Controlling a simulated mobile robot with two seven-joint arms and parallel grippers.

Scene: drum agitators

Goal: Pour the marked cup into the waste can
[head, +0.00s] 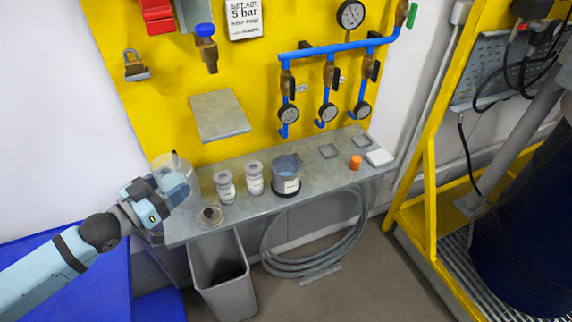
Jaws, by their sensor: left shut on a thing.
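My left gripper (168,195) is shut on a clear cup (172,171) with bluish contents, at the left end of the grey shelf (275,206). The cup looks slightly tilted, and the gripper hides part of its lower side. I cannot make out a mark on it. The grey waste can (222,285) stands open on the floor below the shelf's front left, lower and to the right of the gripper. A labelled container (287,184) with blue contents stands upright on the shelf. My right gripper is not in view.
A coiled hose (290,268) hangs below. A yellow frame (430,185) stands right.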

